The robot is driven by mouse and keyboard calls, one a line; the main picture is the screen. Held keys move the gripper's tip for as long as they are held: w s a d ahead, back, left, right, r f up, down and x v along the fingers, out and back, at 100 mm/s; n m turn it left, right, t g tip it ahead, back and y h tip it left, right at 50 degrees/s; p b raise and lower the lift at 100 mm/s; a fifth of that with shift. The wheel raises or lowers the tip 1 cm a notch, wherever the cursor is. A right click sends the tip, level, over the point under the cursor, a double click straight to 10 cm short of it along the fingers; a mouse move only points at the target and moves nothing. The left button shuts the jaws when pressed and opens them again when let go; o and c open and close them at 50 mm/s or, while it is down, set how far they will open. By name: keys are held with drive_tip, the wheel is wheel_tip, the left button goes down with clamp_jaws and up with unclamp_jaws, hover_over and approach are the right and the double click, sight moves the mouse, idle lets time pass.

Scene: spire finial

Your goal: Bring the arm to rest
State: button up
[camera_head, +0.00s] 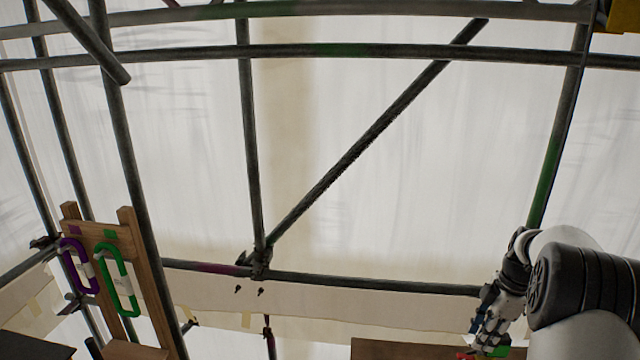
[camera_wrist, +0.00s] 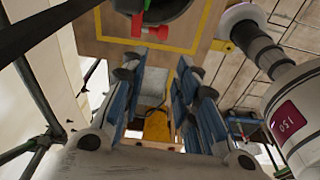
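My gripper (camera_head: 490,318) is at the lower right of the head view, beside the right edge of the scaffold. In the wrist view my gripper (camera_wrist: 162,95) shows its two blue-and-grey fingers apart, with a clear gap between them. Nothing is held in the gap. A pale grey shape and a yellow shape (camera_wrist: 157,126) show through it, apparently farther off. My arm comes in from the right edge of the head view and is bent, with the gripper hanging low.
Scaffold tubes (camera_head: 350,280) cross the view before pale sheeting. A wooden rack (camera_head: 128,222) at left holds a purple carabiner (camera_head: 66,268) and a green carabiner (camera_head: 106,262). A wooden surface with a yellow outline (camera_wrist: 205,47) bears a dark round container with red and green items.

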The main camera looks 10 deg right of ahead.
drive_tip(key=s+a+r+m+t+h+b, duration=0.1)
drive_tip(key=s+a+r+m+b, duration=0.2)
drive_tip(key=a, duration=0.4)
drive_tip(key=s+a+r+m+b, duration=0.1)
drive_tip(key=s+a+m+b, duration=0.1)
drive_tip(key=s+a+b, duration=0.3)
drive_tip(key=s+a+r+m+t+h+b, duration=0.1)
drive_tip(key=s+a+r+m+b, duration=0.15)
drive_tip(key=a, duration=0.55)
drive_tip(key=s+a+f+m+t+b, duration=0.1)
drive_tip(key=s+a+f+m+b, duration=0.2)
drive_tip(key=s+a+f+b, duration=0.2)
drive_tip(key=s+a+f+m+t+b, duration=0.1)
drive_tip(key=s+a+f+m+b, duration=0.3)
drive_tip(key=s, duration=0.8)
wheel_tip(320, 180, down, 2)
drive_tip(key=shift+s+a+f+b, duration=0.15)
drive_tip(key=shift+a+f+b, duration=0.05)
drive_tip(key=shift+a+b, duration=0.45)
drive_tip(key=shift+s, duration=0.15)
